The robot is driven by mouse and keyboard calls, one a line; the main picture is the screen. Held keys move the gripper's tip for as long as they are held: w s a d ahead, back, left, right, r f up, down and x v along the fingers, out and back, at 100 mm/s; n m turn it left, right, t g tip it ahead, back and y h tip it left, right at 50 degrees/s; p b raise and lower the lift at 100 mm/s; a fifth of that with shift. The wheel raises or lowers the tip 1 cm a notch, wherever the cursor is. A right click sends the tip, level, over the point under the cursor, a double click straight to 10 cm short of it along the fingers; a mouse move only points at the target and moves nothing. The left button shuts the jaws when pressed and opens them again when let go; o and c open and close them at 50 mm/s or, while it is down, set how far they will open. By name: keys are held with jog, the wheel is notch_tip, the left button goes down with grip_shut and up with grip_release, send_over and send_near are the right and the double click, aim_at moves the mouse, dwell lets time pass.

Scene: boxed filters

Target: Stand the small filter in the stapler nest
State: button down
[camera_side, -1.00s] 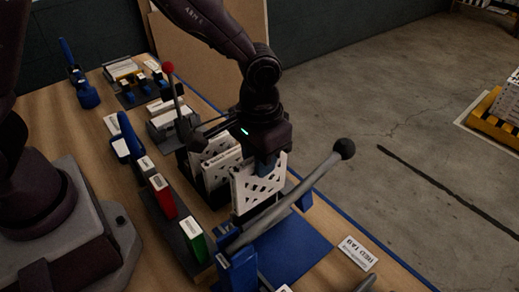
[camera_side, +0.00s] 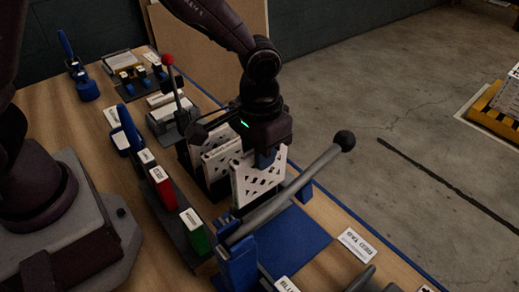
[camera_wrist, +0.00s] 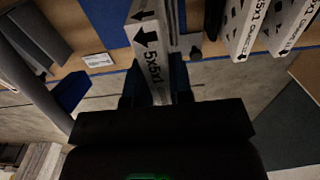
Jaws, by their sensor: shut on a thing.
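My gripper (camera_side: 266,160) is shut on the top of a white filter (camera_side: 257,186) with triangular cut-outs, held upright. In the wrist view the filter's edge (camera_wrist: 150,55) reads 5x5x1 with a black arrow, between my dark blue fingers (camera_wrist: 153,92). The filter is in front of other white filters (camera_side: 220,155) in a dark rack; whether its bottom touches anything is unclear. A blue fixture (camera_side: 238,268) with a long grey lever (camera_side: 285,200) and black knob stands in front, possibly the stapler. I cannot make out the nest itself.
The lever slants up close to the held filter's right. A blue mat (camera_side: 300,240) lies beyond the fixture, with a white label card (camera_side: 357,243) beside it. Red (camera_side: 163,188) and green (camera_side: 194,232) blocks stand left. A red-knobbed lever (camera_side: 170,62) stands behind.

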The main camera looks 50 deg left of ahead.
aim_at(260, 179)
jog(key=shift+f, duration=0.2)
dwell(0.3)
jog(key=shift+f, duration=0.95)
jog(key=shift+f, duration=0.5)
jog(key=shift+f, duration=0.75)
jog(key=shift+f, duration=0.45)
jog(key=shift+f, duration=0.6)
